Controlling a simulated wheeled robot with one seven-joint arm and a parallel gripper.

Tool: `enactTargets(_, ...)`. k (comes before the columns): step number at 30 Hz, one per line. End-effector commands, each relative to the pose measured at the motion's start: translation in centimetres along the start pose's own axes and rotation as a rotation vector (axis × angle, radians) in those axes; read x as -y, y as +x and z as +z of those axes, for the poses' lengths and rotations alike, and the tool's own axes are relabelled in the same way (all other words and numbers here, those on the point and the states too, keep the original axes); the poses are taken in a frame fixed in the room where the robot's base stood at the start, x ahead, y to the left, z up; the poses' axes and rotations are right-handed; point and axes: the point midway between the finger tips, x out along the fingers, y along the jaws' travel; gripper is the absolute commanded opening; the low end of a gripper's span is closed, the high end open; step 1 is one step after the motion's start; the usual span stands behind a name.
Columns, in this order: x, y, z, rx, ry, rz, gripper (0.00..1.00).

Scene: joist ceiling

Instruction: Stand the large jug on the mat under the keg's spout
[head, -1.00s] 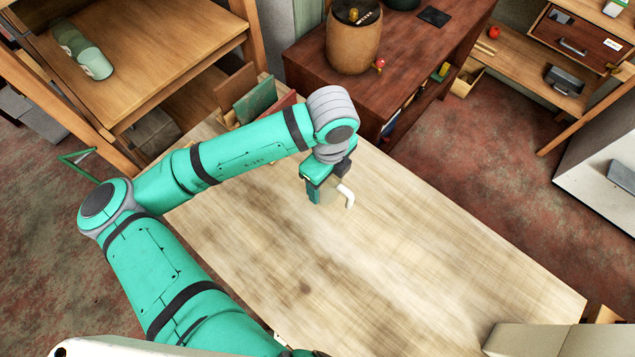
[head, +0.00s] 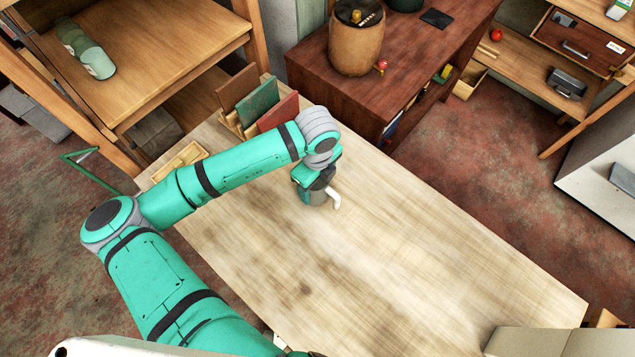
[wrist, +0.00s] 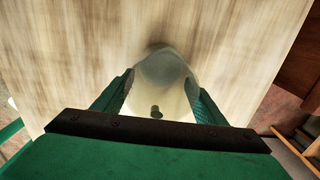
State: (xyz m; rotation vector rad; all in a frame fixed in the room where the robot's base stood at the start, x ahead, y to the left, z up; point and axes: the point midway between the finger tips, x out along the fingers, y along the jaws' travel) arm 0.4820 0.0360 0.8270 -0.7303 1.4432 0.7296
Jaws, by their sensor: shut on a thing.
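The jug, with a pale cream handle (head: 335,200) and a greyish body (head: 315,197), is over the near wooden table. My gripper (head: 309,182) is shut on it from above. In the wrist view the pale round jug (wrist: 165,72) sits between my two green fingers. I cannot tell whether its base touches the tabletop. The wooden keg (head: 356,48) stands on the dark red cabinet, with its red-topped spout (head: 381,66) facing right and forward. A flat black square (head: 436,18), possibly the mat, lies on the cabinet to the right of the keg, not under the spout.
A rack with several upright boards (head: 257,103) and a small wooden tray (head: 180,160) are at the table's far left. The pale tabletop (head: 430,260) is clear to the right. The cabinet (head: 410,60) stands beyond the table. A box (head: 540,340) is at the lower right.

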Motion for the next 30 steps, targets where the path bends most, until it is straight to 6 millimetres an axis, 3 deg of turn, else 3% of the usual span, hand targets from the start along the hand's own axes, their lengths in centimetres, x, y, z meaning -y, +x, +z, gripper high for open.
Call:
enactTargets(4, 0.0, 0.2, 0.0, 0.0, 0.0, 0.0, 0.21)
enactTargets(5, 0.0, 0.2, 0.0, 0.0, -0.001, 0.0, 0.68)
enactTargets(7, 0.0, 0.2, 0.0, 0.0, 0.0, 0.0, 0.84)
enactTargets(20, 0.0, -0.6, 0.0, 0.001, 0.0, -0.001, 0.84)
enactTargets(30, 0.0, -6.8, 0.1, 0.003, 0.0, -0.001, 0.84)
